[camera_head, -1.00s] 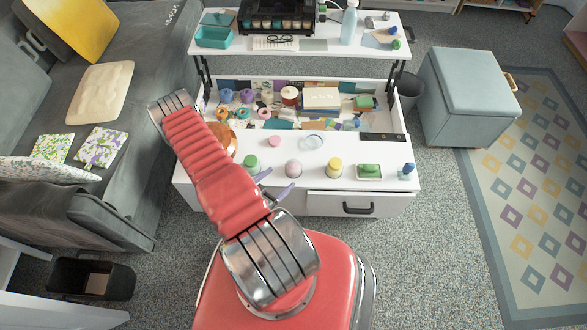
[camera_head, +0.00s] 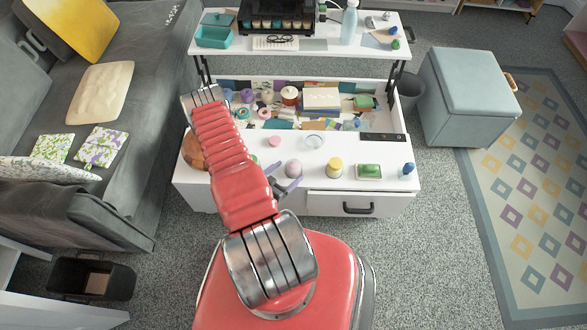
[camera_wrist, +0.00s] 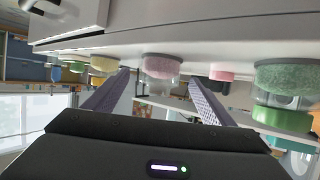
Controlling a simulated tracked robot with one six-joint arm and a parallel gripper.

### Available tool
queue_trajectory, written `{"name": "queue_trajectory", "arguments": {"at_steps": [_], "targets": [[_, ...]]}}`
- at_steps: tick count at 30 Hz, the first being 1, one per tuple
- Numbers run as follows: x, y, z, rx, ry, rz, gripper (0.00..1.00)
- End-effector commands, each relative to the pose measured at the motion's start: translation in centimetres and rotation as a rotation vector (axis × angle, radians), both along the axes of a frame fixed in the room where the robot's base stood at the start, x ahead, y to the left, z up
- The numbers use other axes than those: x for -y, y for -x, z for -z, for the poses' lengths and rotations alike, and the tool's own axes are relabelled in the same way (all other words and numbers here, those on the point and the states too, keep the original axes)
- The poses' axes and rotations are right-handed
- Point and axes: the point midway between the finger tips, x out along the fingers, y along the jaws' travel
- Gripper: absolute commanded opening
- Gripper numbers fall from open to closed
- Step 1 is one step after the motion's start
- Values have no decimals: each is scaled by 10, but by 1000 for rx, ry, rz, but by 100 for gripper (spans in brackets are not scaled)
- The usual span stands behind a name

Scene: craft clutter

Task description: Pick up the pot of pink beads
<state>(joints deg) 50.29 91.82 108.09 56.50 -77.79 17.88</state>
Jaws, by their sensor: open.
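The pot of pink beads (camera_head: 293,168) stands near the front edge of the white desk, with a green-lidded pot to its left and a yellow pot to its right. My gripper (camera_head: 286,178) is open and empty, just in front of it at the desk's front edge. In the wrist view, which is upside down, the clear pot of pink beads (camera_wrist: 160,67) shows between my two purple-grey fingers (camera_wrist: 158,82), beyond their tips or close to them. I cannot tell whether they touch it.
The green pot (camera_wrist: 285,90) is mostly hidden by my arm in the head view. A pink disc (camera_head: 274,141) and glass dish (camera_head: 315,141) lie behind.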

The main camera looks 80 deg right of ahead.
Motion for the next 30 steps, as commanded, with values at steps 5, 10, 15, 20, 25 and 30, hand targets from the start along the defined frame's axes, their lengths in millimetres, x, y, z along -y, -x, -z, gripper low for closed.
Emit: {"name": "queue_trajectory", "arguments": {"at_steps": [5, 10, 15, 20, 25, 30], "targets": [[7, 3, 3, 1, 0, 1, 77], [23, 10, 9, 1, 0, 4, 77], [39, 17, 16, 0, 0, 3, 77], [45, 19, 19, 0, 0, 0, 77], [45, 18, 19, 0, 0, 0, 77], [45, 18, 18, 0, 0, 0, 77]]}}
